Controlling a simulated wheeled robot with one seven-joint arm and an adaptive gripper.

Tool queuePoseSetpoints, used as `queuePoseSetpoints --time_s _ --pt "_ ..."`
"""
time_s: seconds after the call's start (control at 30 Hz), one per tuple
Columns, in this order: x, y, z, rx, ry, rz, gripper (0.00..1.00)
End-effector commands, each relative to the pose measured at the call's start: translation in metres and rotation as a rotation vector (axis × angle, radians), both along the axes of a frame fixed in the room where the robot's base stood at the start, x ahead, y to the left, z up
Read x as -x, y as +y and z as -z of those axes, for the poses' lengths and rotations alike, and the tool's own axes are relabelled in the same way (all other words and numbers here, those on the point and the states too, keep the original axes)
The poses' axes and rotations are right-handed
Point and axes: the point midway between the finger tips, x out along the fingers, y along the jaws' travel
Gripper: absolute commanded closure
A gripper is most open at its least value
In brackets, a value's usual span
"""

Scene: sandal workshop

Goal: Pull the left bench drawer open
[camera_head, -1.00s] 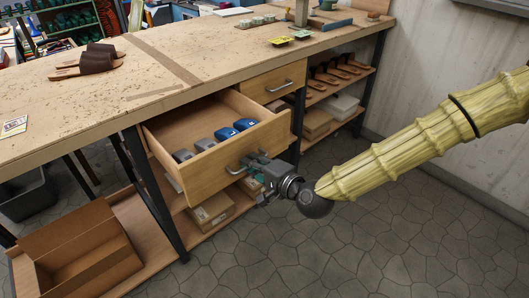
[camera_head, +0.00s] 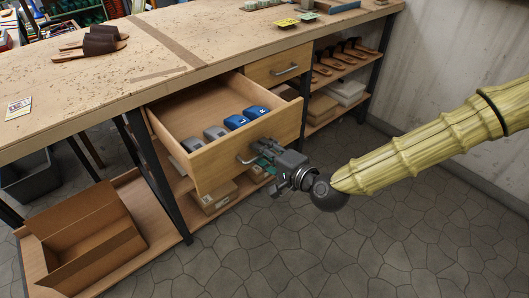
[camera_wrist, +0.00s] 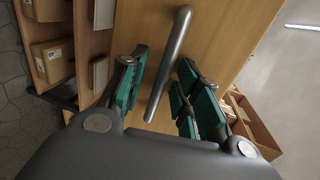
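The left bench drawer (camera_head: 223,168) stands pulled well out from under the workbench, with its inside in view. It holds two grey blocks and two blue blocks (camera_head: 236,121) marked with letters. My gripper (camera_head: 262,155) is at the drawer front, by its metal bar handle (camera_head: 246,160); the gripper hides the right part of the handle there. In the wrist view the handle (camera_wrist: 169,62) runs between the two teal-padded fingers (camera_wrist: 165,95). The fingers are apart, with a visible gap on each side of the bar.
The closed right drawer (camera_head: 262,73) is beside it, near shelves with sandals (camera_head: 358,52). A dark bench leg (camera_head: 158,180) stands left of the drawer, and an open cardboard box (camera_head: 85,255) is at lower left. The stone floor (camera_head: 300,250) in front is clear.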

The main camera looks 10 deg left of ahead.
Motion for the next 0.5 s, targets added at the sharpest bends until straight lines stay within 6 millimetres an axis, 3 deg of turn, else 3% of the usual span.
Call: queuePoseSetpoints --time_s 0.27,0.5 --pt "0.002 -0.002 -0.001 0.0 0.0 0.0 0.68" --pt "0.016 -0.024 -0.007 -0.002 0.001 0.0 0.68"
